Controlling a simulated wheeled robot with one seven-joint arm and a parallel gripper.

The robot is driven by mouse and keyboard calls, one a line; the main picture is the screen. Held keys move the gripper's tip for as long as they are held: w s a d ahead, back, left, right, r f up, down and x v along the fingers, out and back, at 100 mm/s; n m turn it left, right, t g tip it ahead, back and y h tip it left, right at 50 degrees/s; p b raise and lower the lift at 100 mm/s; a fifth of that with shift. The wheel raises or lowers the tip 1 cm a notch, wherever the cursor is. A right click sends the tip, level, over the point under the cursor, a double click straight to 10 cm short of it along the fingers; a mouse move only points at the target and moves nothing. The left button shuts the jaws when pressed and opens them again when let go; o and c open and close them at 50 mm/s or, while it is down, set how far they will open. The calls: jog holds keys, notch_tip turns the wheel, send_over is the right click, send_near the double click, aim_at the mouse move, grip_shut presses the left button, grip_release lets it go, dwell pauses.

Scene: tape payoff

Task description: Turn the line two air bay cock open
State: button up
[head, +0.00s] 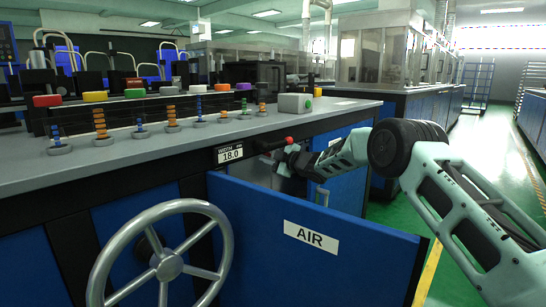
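A blue bay door marked AIR (311,237) stands swung open from the bench front. My gripper (284,158) is at the bay opening behind that door, close under the bench top's edge. Its fingers are small and partly dark against the bay, so I cannot tell whether they are open or shut. A black lever with a red end (288,139) is just above and beside the fingers; I cannot tell whether they touch. I cannot make out an air cock for certain; the lower part of the bay is hidden by the door.
A grey handwheel (169,265) stands out at the front left. A display reading 18.0 (230,154) is on the bench edge. The grey bench top (205,140) bears coloured knobs, stacked spools and a grey box (295,103). Green floor is free at the right.

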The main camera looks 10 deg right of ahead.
jog(key=p+v, duration=0.3)
jog(key=v, duration=1.4)
jog(key=shift+s+p, duration=0.15)
jog(key=shift+p, duration=0.15)
jog(key=shift+d, duration=0.1)
